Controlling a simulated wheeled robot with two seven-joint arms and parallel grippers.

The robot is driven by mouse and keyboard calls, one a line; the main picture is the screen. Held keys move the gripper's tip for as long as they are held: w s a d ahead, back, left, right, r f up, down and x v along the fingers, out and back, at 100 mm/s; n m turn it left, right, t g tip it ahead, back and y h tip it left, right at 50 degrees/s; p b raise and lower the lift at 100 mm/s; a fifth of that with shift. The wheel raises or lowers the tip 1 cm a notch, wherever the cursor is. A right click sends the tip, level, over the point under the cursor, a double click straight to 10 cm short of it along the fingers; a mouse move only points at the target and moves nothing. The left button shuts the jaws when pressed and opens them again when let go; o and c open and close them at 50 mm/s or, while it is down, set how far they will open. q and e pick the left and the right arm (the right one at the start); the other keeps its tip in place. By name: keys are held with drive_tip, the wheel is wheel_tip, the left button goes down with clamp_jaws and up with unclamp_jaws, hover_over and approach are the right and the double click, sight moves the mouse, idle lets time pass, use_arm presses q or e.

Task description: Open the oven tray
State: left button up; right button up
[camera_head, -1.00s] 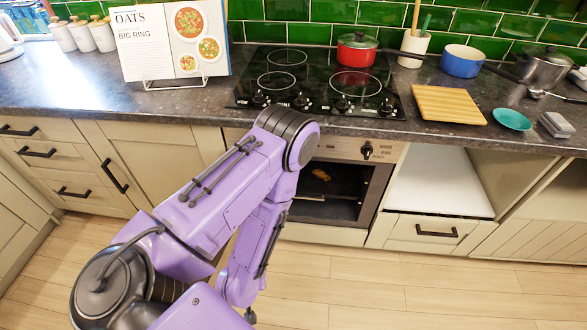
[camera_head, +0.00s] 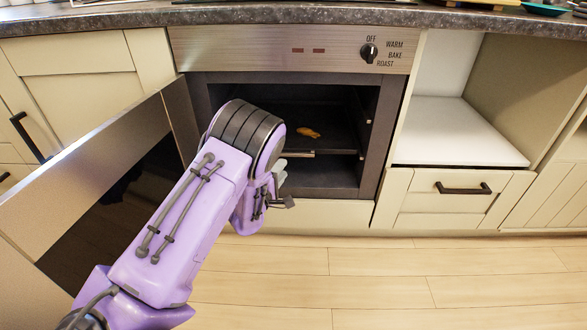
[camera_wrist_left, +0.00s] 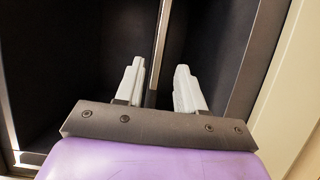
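The oven (camera_head: 290,48) stands open, its door (camera_head: 95,180) swung out to the left. Inside is a dark oven tray (camera_head: 335,138) with a small orange-brown piece of food (camera_head: 308,132) on it. The tray's pale front edge also shows in the left wrist view as a thin strip (camera_wrist_left: 161,45). My left gripper (camera_head: 283,178) is at the oven's mouth, partly hidden behind my arm. In the left wrist view its pale fingers (camera_wrist_left: 158,88) are apart, one on each side of the strip, with gaps to it. My right gripper is not in view.
The oven knob (camera_head: 369,53) is above the opening. The open door stands beside my left arm. A white shelf (camera_head: 455,130) over a handled drawer (camera_head: 463,188) is at the right. The worktop edge (camera_head: 300,14) runs above. The wooden floor in front is clear.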

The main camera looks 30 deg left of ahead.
sight(292, 155)
use_arm(q)
drive_tip(key=w+b, duration=0.1)
drive_tip(key=w, duration=0.2)
drive_tip(key=w+a+b, duration=0.1)
drive_tip(key=w, duration=0.2)
drive_tip(key=w+b, duration=0.1)
drive_tip(key=w, duration=0.2)
drive_tip(key=shift+w+a, duration=0.15)
drive_tip(key=shift+a, duration=0.05)
drive_tip(key=shift+w, duration=0.15)
clamp_jaws()
